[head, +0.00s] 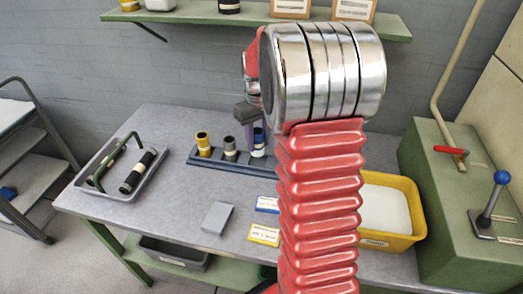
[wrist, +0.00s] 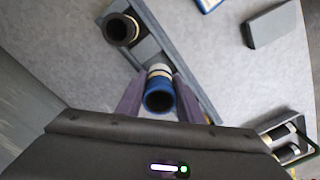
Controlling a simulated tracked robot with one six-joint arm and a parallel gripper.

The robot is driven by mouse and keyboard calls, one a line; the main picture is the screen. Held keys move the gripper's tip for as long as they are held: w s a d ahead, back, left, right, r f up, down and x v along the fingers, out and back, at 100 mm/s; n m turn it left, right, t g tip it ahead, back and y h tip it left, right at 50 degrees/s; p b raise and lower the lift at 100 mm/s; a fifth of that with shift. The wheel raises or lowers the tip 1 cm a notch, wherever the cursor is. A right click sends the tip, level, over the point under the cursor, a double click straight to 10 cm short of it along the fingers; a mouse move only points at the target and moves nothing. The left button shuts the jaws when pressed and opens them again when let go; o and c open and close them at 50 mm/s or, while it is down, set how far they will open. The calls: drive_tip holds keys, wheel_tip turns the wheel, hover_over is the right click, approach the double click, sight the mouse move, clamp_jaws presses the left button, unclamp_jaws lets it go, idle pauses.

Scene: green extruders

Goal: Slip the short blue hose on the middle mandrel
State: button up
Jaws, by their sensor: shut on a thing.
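No bare mandrel is clearly visible; my arm hides part of the table.
A grey block (head: 217,217) and label cards (head: 264,235) lie in front. A yellow bin (head: 418,215) and a green machine (head: 450,215) stand right. A shelf (head: 200,14) hangs above.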

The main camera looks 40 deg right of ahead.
drive_tip(key=shift+f, duration=2.5)
drive_tip(key=o, duration=1.2)
wheel_tip(320, 180, up, 12)
drive_tip(key=shift+r, duration=0.1)
drive_tip(key=shift+s, duration=0.1)
